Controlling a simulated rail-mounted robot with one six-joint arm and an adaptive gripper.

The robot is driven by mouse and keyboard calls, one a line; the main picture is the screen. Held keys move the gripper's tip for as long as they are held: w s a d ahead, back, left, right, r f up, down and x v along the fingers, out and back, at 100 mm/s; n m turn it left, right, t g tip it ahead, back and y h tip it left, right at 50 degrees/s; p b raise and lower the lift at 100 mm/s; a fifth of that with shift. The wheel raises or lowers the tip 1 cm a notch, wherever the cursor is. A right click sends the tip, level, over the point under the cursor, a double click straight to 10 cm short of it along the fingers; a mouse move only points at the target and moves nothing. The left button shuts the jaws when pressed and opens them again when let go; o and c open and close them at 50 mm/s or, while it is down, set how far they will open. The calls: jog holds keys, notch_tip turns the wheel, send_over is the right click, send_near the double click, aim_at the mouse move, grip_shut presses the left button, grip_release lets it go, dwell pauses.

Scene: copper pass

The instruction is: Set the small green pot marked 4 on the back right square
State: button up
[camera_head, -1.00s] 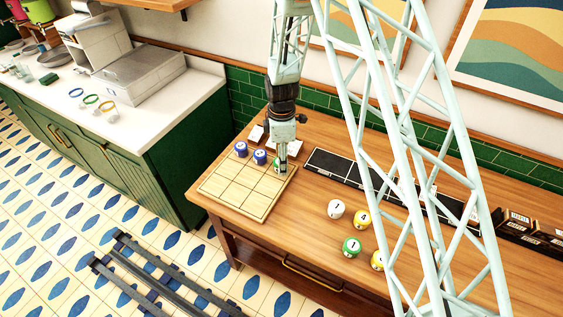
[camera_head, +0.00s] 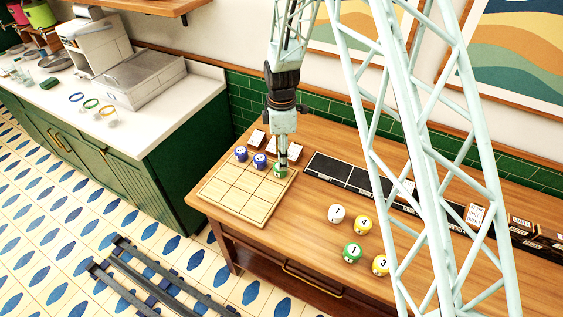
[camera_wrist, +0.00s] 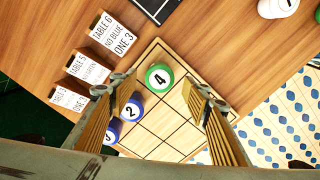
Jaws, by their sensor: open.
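The small green pot marked 4 (camera_wrist: 159,78) stands upright on the back right square of the wooden grid board (camera_head: 240,205). In the head view the green pot (camera_head: 281,171) shows just under my gripper (camera_head: 283,163). In the wrist view my gripper (camera_wrist: 160,105) is open, with its fingers apart and the pot beyond them, not held. Two blue pots, one (camera_head: 241,153) at the back left and one (camera_head: 260,160) at the back middle, stand in the same row. The blue pot marked 2 (camera_wrist: 131,110) is partly hidden by a finger.
Order cards, including one reading "TABLE 6 NO BLUE ONE 3" (camera_wrist: 115,33), stand behind the board. A white pot (camera_head: 337,214), two yellow pots (camera_head: 363,224) and a green pot marked 1 (camera_head: 353,252) stand to the right. A black tray (camera_head: 335,168) lies behind them. The board's front squares are empty.

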notch_tip(320, 180, up, 7)
jog(key=shift+f+b, duration=0.15)
jog(key=shift+b, duration=0.2)
dwell(0.8)
